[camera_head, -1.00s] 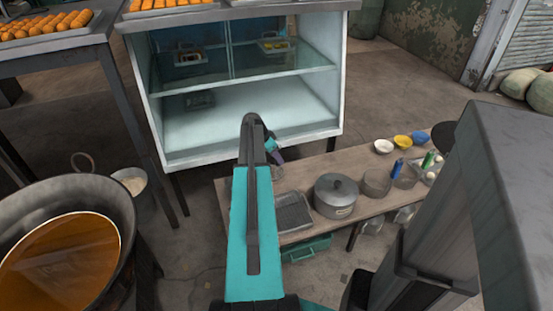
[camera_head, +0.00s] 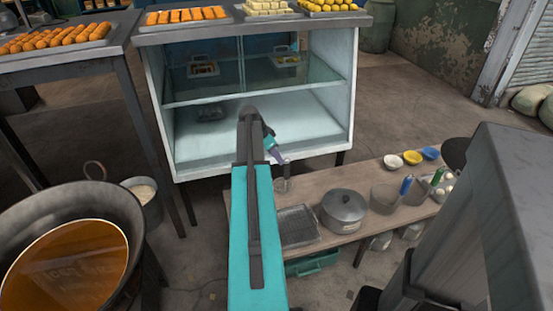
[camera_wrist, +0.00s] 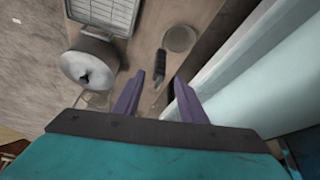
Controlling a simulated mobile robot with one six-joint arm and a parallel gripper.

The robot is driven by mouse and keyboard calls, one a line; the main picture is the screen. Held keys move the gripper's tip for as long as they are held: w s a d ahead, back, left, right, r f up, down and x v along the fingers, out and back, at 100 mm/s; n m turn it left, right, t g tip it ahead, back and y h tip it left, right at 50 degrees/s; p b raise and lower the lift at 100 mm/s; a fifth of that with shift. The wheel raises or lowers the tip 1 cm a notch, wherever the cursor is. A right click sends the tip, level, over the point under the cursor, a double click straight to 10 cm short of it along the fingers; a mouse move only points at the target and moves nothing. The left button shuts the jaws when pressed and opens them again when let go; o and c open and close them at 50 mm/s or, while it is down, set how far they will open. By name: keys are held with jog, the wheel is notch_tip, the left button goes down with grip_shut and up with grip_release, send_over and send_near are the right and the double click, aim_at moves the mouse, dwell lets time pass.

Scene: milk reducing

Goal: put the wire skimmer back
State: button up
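My gripper (camera_wrist: 158,86) is open, its two purple fingers spread over a brown wooden table in the wrist view. In the head view the gripper (camera_head: 280,159) is above the table's far left end, partly hidden by my arm. A dark ribbed handle (camera_wrist: 160,66) appears between the fingertips in the wrist view, seemingly on the table below. Nothing is visibly gripped.
A glass-fronted cabinet (camera_head: 165,130) stands close behind the table; its pale edge (camera_wrist: 225,70) is right of my fingers. A metal vessel (camera_wrist: 90,66) and a rack (camera_wrist: 107,10) are left. A lidded pot (camera_head: 343,209) and bowls are farther right. A large oil pan (camera_head: 25,215) stands left.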

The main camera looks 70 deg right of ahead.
dwell(0.7)
jog(key=w+a+f+n+t+y, duration=0.1)
jog(key=w+a+f+n, duration=0.2)
jog(key=w+a+f, duration=0.55)
jog(key=w+a+f+n, duration=0.4)
jog(key=a+f, duration=0.1)
jog(key=a, duration=0.6)
jog(key=w+a+f+n+y, duration=0.1)
jog(key=a+f+n, duration=0.15)
jog(key=a, duration=0.35)
jog(key=w+a+f+n, duration=0.1)
jog(key=a+f, duration=0.3)
jog(key=a, duration=0.2)
jog(key=w+a+f+n+y, duration=0.1)
jog(key=w+a+f+n, duration=0.15)
jog(key=a, duration=0.35)
jog(key=s+a+f+n, duration=0.4)
jog(key=s+a, duration=0.2)
jog(key=a, duration=0.5)
jog(key=s+a+f+n+g, duration=0.1)
jog(key=s+a+f+n, duration=0.3)
jog(key=a, duration=0.7)
jog(key=s+a+f+n+g, duration=0.1)
jog(key=s+a+f+n, duration=0.3)
jog(key=s+a, duration=0.3)
jog(key=a, duration=0.4)
jog(key=shift+s+a+f+n+y, duration=0.15)
jog(key=shift+s+n+y, duration=0.15)
jog(key=shift+s+y, duration=0.1)
